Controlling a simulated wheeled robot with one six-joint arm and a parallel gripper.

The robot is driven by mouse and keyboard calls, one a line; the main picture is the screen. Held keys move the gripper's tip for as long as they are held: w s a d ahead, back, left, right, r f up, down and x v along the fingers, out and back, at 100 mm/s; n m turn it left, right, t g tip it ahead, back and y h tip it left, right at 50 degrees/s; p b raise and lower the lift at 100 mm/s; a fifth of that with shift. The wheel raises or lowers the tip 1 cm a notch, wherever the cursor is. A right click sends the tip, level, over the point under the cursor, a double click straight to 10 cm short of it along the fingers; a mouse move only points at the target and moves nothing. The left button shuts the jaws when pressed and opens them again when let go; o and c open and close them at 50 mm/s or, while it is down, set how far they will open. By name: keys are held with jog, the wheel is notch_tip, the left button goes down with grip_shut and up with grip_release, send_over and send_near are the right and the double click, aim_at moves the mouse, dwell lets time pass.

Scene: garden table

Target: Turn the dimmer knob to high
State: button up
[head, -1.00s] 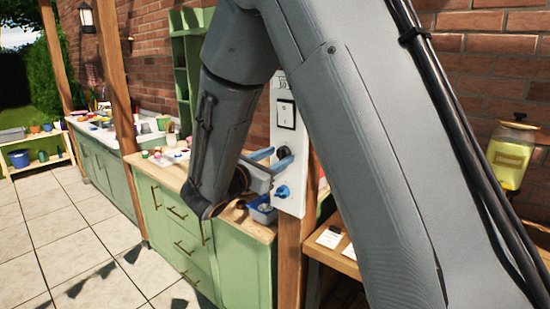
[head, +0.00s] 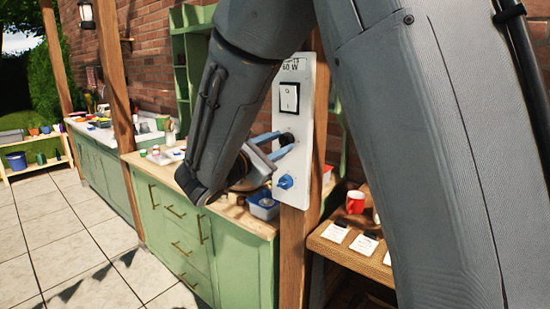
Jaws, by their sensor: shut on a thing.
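A white control panel (head: 304,165) is fixed to a wooden post, with "60 W" printed near its top. It carries a black-framed rocker switch (head: 290,98), a black dimmer knob (head: 287,139) below it and a blue knob (head: 285,182) lowest. My gripper (head: 281,145) comes from the left with its blue fingers shut on the black knob. The fingers hide part of the knob, and its pointer or scale cannot be made out. The blue knob is apart from the fingers.
A green cabinet (head: 165,225) with a cluttered wooden top stands behind to the left. A blue container (head: 264,208) sits on it near the post. A wooden shelf at right holds cards and a red mug (head: 355,202). Tiled floor (head: 60,250) is open at left.

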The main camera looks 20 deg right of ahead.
jog(key=m+b, duration=0.2)
jog(key=b, duration=0.1)
jog(key=m+b, duration=0.3)
jog(key=b, duration=0.1)
jog(key=m+b, duration=0.2)
jog(key=b, duration=0.2)
jog(key=shift+d+f+h, duration=0.1)
jog(key=shift+f+h, duration=0.25)
jog(key=shift+h, duration=0.05)
jog(key=m+b, duration=0.4)
jog(key=b, duration=0.2)
jog(key=shift+b, duration=0.35)
jog(key=m+b, duration=0.2)
jog(key=shift+r+g+b, duration=0.1)
jog(key=shift+g+b, duration=0.25)
jog(key=shift+g, duration=0.05)
jog(key=shift+r+b, duration=0.1)
jog(key=shift+b, duration=0.2)
jog(key=o, duration=1.1)
jog(key=shift+d, duration=0.15)
jog(key=shift+c, duration=0.2)
jog(key=shift+a, duration=0.2)
jog(key=shift+a, duration=0.1)
